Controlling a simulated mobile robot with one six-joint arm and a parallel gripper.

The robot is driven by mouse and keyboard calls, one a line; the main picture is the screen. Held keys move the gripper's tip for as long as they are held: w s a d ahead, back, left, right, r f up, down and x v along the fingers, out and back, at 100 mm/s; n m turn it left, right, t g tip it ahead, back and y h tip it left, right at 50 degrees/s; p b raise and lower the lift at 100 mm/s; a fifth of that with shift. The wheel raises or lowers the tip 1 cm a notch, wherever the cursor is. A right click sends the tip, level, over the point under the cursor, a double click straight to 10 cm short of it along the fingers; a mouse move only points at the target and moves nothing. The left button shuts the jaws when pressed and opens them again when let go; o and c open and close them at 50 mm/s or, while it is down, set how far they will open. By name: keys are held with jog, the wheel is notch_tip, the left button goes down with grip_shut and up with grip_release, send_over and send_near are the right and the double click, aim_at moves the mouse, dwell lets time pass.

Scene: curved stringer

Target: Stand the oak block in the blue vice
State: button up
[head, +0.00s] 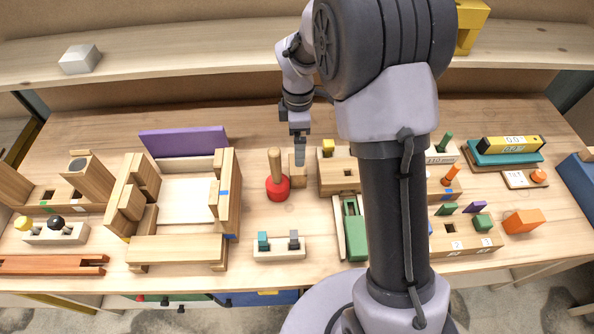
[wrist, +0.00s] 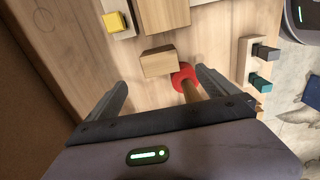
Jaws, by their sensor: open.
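A light oak block (head: 298,175) stands on the bench just behind a red-headed mallet. In the wrist view the oak block (wrist: 158,62) lies just ahead of the space between my fingertips, untouched. My gripper (head: 299,156) is above the block in the head view. In the wrist view my gripper (wrist: 161,78) has its two fingers wide apart and empty. A wooden clamp-like frame (head: 180,247) with small blue marks stands to the left. A blue body (head: 580,170) is cut off at the right edge. I cannot tell which is the blue vice.
The red mallet (head: 277,188) stands close by, handle up; its head (wrist: 184,77) is by my right finger. A slotted wooden piece (head: 340,183) stands to the right. A peg holder (head: 279,252) is in front. Bare bench lies between frame and mallet.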

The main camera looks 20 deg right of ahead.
aim_at(297, 171)
notch_tip(297, 171, down, 15)
jog(key=b, duration=0.4)
jog(key=shift+r+b, duration=0.15)
jog(key=shift+b, duration=0.25)
jog(key=shift+r, duration=0.15)
jog(key=shift+c, duration=0.2)
jog(key=c, duration=1.8)
jog(key=shift+r, duration=0.15)
